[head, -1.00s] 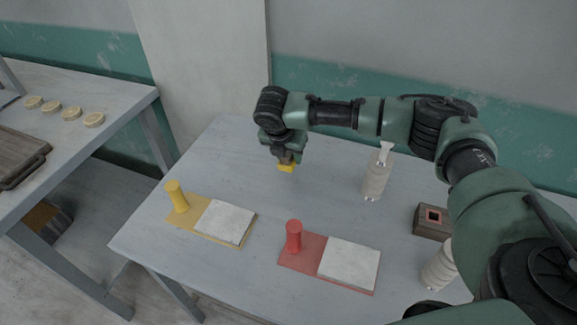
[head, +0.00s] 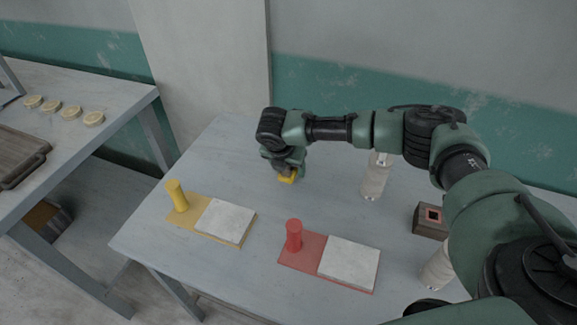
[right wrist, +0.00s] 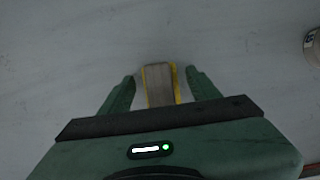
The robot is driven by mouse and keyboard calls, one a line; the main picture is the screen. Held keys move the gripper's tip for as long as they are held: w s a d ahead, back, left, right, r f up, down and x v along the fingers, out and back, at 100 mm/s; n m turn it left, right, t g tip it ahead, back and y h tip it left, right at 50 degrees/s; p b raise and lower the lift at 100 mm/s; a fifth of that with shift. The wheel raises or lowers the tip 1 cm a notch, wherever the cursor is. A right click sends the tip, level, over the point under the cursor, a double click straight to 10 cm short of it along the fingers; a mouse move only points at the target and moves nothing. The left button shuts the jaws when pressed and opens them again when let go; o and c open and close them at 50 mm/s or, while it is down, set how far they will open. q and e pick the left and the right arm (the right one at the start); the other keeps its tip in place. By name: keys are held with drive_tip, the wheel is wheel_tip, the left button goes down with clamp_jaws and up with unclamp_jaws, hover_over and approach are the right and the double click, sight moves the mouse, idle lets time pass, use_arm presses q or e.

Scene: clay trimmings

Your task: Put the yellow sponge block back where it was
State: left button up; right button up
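The yellow sponge block (head: 288,179) is at the back middle of the table and appears to rest on it. In the right wrist view the block (right wrist: 160,84) shows a grey-brown upper face with yellow edges. My right gripper (head: 286,170) is directly over it, pointing down. In the right wrist view the fingers of the right gripper (right wrist: 160,76) stand on either side of the block, with a narrow gap at each side, so it looks open around the block. My left gripper is not in view.
A yellow board (head: 182,222) and a red board (head: 298,261) at the front each carry an upright cylinder and a pale slab. A pale bottle (head: 374,182) and a dark block with a square recess (head: 429,223) stand right. The table between is clear.

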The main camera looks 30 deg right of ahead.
drive_tip(key=v, duration=1.2)
drive_tip(key=shift+r, duration=0.15)
